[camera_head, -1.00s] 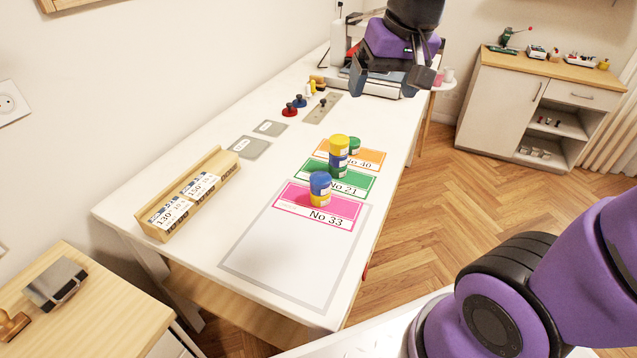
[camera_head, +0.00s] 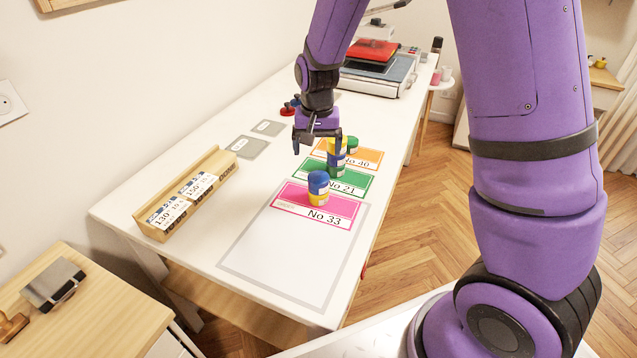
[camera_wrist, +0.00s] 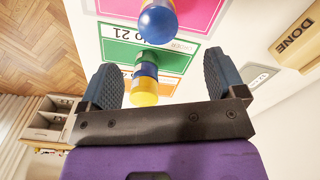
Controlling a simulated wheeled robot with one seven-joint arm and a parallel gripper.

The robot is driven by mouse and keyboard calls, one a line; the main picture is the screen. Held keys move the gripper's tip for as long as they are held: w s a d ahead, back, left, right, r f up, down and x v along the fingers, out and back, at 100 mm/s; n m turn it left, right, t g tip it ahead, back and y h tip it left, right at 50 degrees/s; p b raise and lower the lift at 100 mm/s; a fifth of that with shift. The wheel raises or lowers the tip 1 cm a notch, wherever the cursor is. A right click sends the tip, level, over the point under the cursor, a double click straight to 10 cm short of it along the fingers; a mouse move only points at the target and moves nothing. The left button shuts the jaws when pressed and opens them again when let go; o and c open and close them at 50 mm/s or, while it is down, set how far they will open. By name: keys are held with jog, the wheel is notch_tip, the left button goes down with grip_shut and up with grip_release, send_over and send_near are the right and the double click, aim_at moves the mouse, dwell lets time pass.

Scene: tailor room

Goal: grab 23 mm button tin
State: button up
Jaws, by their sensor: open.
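Button tins in blue, yellow and green stand on coloured cards on the white table. A blue and yellow tin stack (camera_head: 318,189) is on the pink No 33 card (camera_head: 334,214). A taller stack with a yellow top (camera_head: 335,160) is on the green No 21 card (camera_head: 356,187). A green tin (camera_head: 352,144) is on the orange No 40 card (camera_head: 370,159). No tin's millimetre size is readable. My gripper (camera_head: 317,147) is open and empty, close to the taller stack. In the wrist view, that stack's yellow top (camera_wrist: 144,92) shows between my open fingers (camera_wrist: 165,75).
A wooden holder (camera_head: 187,192) with labelled cards stands at the table's left. Grey pads (camera_head: 247,146) lie behind it. A heat press (camera_head: 380,70) stands at the far end. The framed white area (camera_head: 295,255) in front of the pink card is clear.

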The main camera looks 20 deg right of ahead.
aim_at(319, 177)
notch_tip(319, 177, down, 6)
jog(key=shift+r, duration=0.1)
jog(key=shift+d+f, duration=0.2)
jog(key=shift+f, duration=2.45)
jog(key=c, duration=1.1)
